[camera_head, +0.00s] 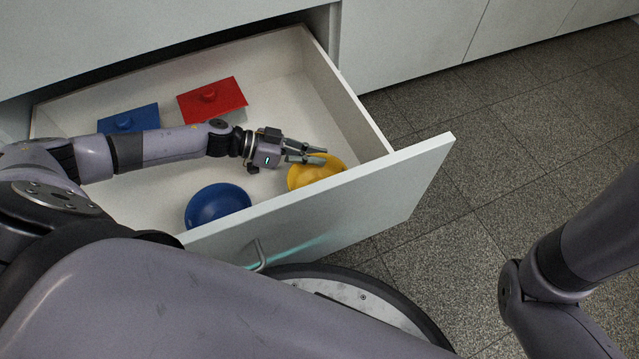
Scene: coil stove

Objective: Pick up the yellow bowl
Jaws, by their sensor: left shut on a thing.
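The yellow bowl (308,175) is inside the open white drawer (420,160), near the drawer's front panel. My left gripper (318,156) reaches in from the left and is shut on the bowl's upper rim. The bowl's lower right part is hidden behind the front panel. I cannot tell whether the bowl still touches the drawer floor. My right arm shows at the lower right, but its gripper is out of view.
A blue bowl (217,205) lies in the drawer left of the yellow bowl. A red lid (213,99) and a blue lid (128,119) lie further back, the blue one partly behind my arm. The drawer's right part is clear. Tiled floor (480,150) is right of it.

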